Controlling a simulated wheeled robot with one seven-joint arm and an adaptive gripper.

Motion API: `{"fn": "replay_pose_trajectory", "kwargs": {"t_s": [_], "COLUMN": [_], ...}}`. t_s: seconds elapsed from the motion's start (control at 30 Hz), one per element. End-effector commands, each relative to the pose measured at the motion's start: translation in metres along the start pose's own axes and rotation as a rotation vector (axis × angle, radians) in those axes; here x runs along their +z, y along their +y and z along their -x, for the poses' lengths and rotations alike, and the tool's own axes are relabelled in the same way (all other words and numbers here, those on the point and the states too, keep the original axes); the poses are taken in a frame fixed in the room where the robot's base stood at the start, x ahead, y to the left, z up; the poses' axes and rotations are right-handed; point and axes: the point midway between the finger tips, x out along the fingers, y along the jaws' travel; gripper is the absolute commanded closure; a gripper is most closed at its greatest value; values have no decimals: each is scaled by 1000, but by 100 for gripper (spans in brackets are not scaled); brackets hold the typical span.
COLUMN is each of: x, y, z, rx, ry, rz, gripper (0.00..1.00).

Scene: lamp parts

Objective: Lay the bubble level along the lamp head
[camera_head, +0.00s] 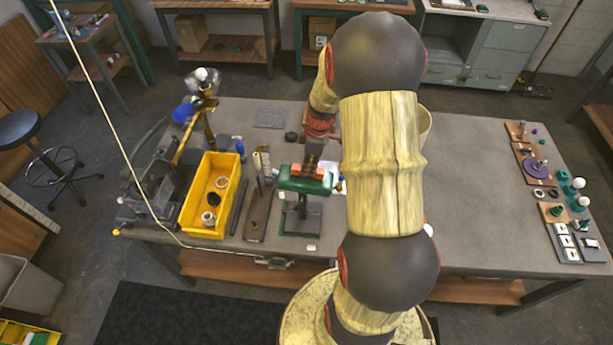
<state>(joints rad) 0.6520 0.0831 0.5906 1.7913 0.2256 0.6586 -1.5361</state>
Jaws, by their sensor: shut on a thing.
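A green lamp head (293,184) sits on top of a dark stand (300,215) near the front middle of the workbench. A small orange-red bar (299,170), which looks like the bubble level, lies over the top of the lamp head and runs roughly along it. My gripper (311,163) comes down from behind, right at the bar, and is shut on it. The fingertips are small and dark here, and I cannot tell whether the bar touches the green surface. My own arm hides the bench to the right of the lamp head.
On the workbench (465,220), a yellow bin (190,212) with small parts and a brown board with an upright tool (259,205) stand left of the lamp head. A clear-headed lamp (203,80) stands behind the bin. Boards of small parts line the right edge. The right middle is clear.

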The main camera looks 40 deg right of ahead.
Motion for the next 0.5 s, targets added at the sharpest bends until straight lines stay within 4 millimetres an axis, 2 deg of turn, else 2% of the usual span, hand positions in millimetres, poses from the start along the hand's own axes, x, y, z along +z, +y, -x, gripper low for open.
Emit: {"fn": "replay_pose_trajectory", "kwargs": {"t_s": [0.5], "x": [0], "y": [0], "z": [-4], "rx": [0], "ry": [0], "rz": [0], "gripper": [100]}}
